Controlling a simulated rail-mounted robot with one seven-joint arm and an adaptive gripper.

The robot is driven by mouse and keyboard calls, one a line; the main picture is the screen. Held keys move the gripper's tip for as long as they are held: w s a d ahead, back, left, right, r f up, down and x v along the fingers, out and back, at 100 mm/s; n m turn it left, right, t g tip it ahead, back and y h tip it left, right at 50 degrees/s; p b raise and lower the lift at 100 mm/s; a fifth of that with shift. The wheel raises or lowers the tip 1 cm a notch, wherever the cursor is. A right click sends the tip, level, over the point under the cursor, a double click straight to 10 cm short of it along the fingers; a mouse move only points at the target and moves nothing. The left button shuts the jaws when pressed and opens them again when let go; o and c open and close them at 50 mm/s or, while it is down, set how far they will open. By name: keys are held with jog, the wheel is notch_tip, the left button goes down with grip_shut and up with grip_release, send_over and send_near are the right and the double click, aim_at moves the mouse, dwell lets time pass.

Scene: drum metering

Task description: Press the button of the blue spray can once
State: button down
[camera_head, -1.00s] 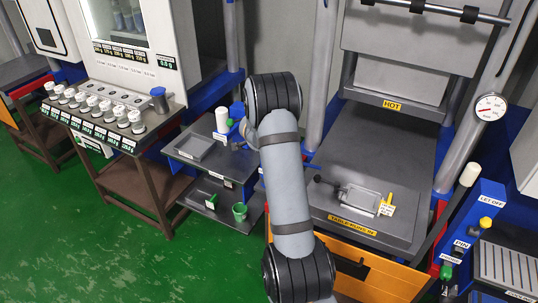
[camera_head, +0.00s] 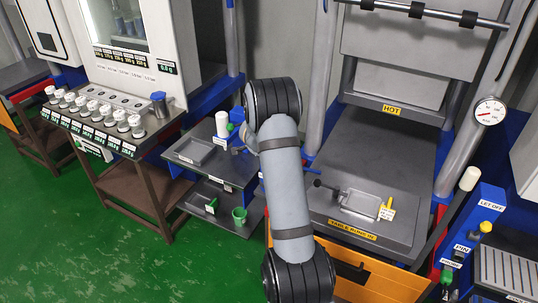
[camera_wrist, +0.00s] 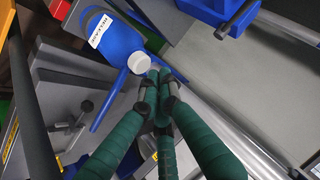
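A blue can-like thing (camera_head: 238,113) stands at the back of the small grey table in the head view, partly hidden by my arm; I cannot tell for sure that it is the spray can. A white cylinder (camera_head: 222,123) stands beside it. In the wrist view a blue part with a white label (camera_wrist: 115,40) lies up and left of my fingertips, and a round white top (camera_wrist: 138,62) is close to them. My gripper (camera_wrist: 160,78) has green fingers with the tips together and nothing visible between them. No button is clearly visible.
The small table holds a grey tray (camera_head: 195,152); a green cup (camera_head: 239,215) is on its lower shelf. The counter with several white-topped jars (camera_head: 95,108) is left. The press bed (camera_head: 375,180) is right. Green floor (camera_head: 110,250) is clear in front.

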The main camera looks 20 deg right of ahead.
jog(key=shift+f, duration=0.15)
jog(key=shift+f+b, duration=0.3)
jog(key=shift+b, duration=0.05)
jog(key=shift+f+b, duration=0.45)
dwell(0.8)
jog(key=shift+r, duration=0.1)
dwell(0.3)
jog(key=shift+r+p, duration=0.75)
jog(key=shift+p, duration=0.15)
notch_tip(320, 180, up, 5)
jog(key=p, duration=0.5)
dwell(0.4)
